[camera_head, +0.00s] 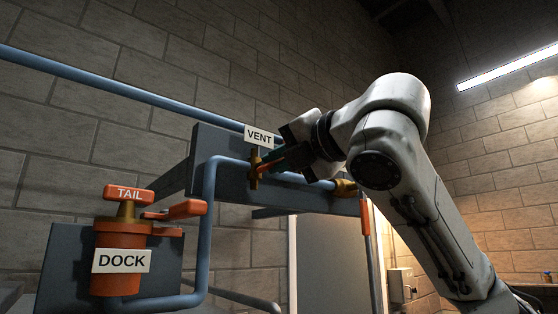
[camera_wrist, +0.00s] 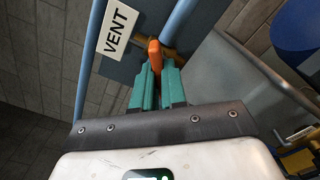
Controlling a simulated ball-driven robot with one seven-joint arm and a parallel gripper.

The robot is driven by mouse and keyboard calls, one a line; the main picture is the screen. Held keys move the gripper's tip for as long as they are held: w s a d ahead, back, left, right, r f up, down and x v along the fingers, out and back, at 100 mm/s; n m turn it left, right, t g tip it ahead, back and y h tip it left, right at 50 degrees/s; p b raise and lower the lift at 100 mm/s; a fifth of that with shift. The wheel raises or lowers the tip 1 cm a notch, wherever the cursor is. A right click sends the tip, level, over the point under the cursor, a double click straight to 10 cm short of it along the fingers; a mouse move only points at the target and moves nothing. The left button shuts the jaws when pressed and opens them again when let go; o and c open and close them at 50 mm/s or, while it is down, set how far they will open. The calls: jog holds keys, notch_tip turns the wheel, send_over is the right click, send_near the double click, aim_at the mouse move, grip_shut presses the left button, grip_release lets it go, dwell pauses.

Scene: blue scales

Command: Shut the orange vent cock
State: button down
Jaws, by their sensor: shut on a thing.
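The orange vent cock shows in the head view as a brass body (camera_head: 254,169) under the VENT sign (camera_head: 259,137), on a blue pipe. Its orange lever (camera_head: 268,163) points right, along the pipe and towards my gripper (camera_head: 283,157). In the wrist view the orange lever (camera_wrist: 154,50) stands between the green fingers of my gripper (camera_wrist: 157,70), which is shut on it. The VENT sign (camera_wrist: 117,32) is just left of it there. The lever's gripped part is partly hidden by the fingers.
An orange DOCK fitting (camera_head: 120,262) with a TAIL valve (camera_head: 124,194) and side lever stands at the lower left. A brass fitting (camera_head: 345,188) with a hanging orange lever (camera_head: 365,216) is right of the vent. Blue pipes and a grey panel (camera_head: 222,146) surround the cock.

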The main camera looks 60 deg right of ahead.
jog(key=m+b, duration=0.1)
jog(key=m, duration=0.2)
jog(key=shift+f+b, duration=0.1)
jog(key=shift+b, duration=0.25)
jog(key=m+b, duration=0.1)
jog(key=m, duration=0.3)
jog(key=shift+m+b, duration=0.3)
jog(key=shift+b, duration=0.1)
jog(key=c, duration=1.2)
grip_release()
jog(key=b+v, duration=0.3)
jog(key=v, duration=0.7)
jog(key=shift+s+a+b, duration=0.1)
jog(key=shift+s+b, duration=0.25)
jog(key=shift+b, duration=0.05)
